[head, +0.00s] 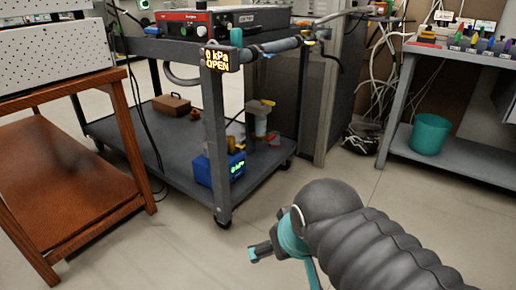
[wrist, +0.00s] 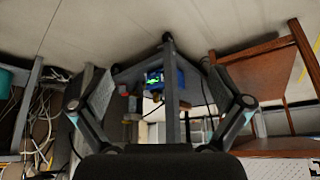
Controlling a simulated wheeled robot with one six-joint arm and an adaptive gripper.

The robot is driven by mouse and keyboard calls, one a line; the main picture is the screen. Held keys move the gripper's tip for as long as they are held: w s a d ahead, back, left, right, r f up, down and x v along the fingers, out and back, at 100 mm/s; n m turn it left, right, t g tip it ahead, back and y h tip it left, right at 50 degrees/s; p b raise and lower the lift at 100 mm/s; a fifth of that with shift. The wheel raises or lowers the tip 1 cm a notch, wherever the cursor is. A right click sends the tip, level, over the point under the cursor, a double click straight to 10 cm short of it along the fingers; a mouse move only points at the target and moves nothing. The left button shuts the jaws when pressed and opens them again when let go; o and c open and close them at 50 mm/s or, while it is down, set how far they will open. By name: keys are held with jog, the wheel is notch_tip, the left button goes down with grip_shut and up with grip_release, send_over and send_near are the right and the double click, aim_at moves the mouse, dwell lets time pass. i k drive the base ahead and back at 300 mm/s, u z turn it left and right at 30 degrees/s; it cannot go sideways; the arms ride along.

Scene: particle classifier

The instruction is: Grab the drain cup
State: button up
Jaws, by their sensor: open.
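A small pale cup-like vessel under a grey-tan top (head: 261,122) stands on the lower shelf of the grey cart (head: 150,133), behind the right front post. It may be the drain cup; its details are too small to tell. It appears small in the inverted wrist view (wrist: 132,117), left of the blue box. My gripper (head: 268,250) is in front of the cart, apart from it, over the floor. In the wrist view my gripper (wrist: 160,92) has its two fingers spread wide with nothing between them close by.
A blue box with a lit display (head: 221,168) sits by the cart's front post. A brown case (head: 171,105) lies farther back. A wooden table (head: 85,231) stands left. A teal bucket (head: 430,134) is on the right bench's shelf. Open floor (head: 345,165) lies between.

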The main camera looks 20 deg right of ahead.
aim_at(275, 143)
jog(key=z, duration=0.4)
jog(key=i, duration=1.5)
jog(key=z, duration=0.2)
